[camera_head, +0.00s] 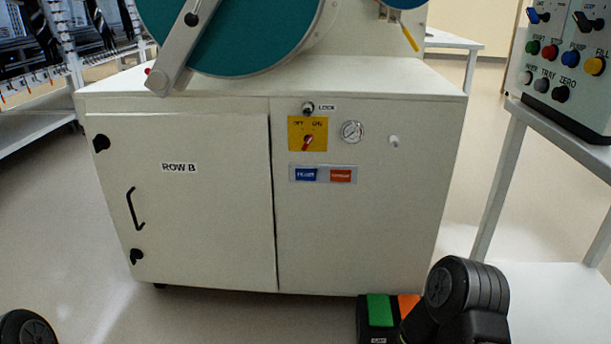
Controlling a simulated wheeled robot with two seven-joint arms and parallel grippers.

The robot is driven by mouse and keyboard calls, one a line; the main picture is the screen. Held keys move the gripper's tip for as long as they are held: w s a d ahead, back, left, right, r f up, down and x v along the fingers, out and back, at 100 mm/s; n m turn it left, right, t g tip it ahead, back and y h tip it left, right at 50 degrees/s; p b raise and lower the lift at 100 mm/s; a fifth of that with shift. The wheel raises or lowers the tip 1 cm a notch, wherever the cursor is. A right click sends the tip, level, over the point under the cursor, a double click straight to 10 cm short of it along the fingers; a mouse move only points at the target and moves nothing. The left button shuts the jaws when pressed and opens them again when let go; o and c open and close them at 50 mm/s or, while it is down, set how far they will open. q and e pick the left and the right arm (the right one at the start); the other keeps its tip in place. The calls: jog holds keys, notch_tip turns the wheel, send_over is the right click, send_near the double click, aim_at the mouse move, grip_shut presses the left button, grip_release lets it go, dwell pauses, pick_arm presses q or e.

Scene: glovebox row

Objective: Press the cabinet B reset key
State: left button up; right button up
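The white cabinet (190,230) labelled ROW B stands ahead, doors shut. Its right door carries a grey strip with a blue key (306,175) and an orange key (341,175); their lettering is too small to read surely. Above them are a yellow plate (320,123) with a red rotary switch, a LOCK knob (308,108), a round gauge (352,131) and a small white knob (394,141). I cannot tell which key is the reset key. Neither gripper shows; only dark rounded parts, apparently of my arms, appear at the bottom left and bottom right.
A control panel (570,95) with coloured buttons and switches stands at the right on a white-framed stand (495,190). A green and orange pedal box (379,310) sits on the floor at bottom right. White racks (45,120) stand at left. Floor before the cabinet's left is clear.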

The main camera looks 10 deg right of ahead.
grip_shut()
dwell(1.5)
